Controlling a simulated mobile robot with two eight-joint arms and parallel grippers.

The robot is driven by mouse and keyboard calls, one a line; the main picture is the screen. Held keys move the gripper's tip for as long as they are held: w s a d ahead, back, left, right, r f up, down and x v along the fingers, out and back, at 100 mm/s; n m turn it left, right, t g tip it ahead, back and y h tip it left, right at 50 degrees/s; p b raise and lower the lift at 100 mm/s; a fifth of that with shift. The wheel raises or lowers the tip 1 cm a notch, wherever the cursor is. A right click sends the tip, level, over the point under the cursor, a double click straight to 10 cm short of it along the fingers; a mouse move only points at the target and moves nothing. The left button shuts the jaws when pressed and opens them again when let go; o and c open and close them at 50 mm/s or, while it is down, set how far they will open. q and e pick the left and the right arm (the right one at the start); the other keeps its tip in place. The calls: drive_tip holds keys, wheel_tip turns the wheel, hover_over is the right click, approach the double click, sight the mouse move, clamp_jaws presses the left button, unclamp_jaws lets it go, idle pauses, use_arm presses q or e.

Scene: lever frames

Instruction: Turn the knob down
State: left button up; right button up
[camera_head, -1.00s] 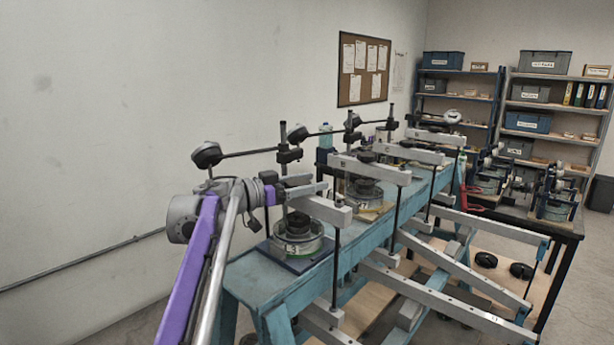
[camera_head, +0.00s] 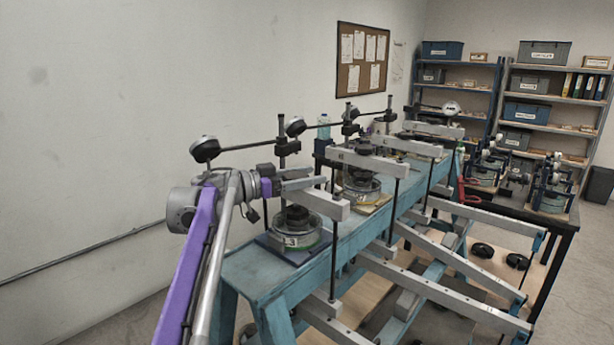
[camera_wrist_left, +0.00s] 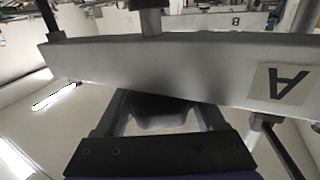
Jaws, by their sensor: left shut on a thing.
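My left gripper (camera_head: 300,183) comes in from the left at the near lever frame, beside the left end of its grey lever beam (camera_head: 325,204). In the left wrist view the beam (camera_wrist_left: 190,65), labelled "A", crosses in front of the fingertips and hides them. A dark rounded part (camera_wrist_left: 155,112) sits between the two fingers; it looks like the knob, but most of it is hidden. The gripper is shut on it. My right gripper is not in view.
The blue bench (camera_head: 262,282) carries several similar frames behind. Thin upright posts and horizontal rods with black round heads (camera_head: 205,149) stand close around my left gripper. Long lower beams (camera_head: 440,290) stick out to the right. The wall is to the left.

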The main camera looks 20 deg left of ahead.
use_arm(q)
drive_tip(key=shift+r, duration=0.15)
drive_tip(key=o, duration=1.3)
drive_tip(key=shift+w+d, duration=0.1)
drive_tip(key=shift+w, duration=0.05)
drive_tip(key=shift+o, duration=0.2)
drive_tip(key=shift+s+a, duration=0.45)
drive_tip(key=b+v, duration=0.1)
drive_tip(key=v, duration=0.8)
drive_tip(key=shift+s, duration=0.3)
drive_tip(key=shift+a, duration=0.15)
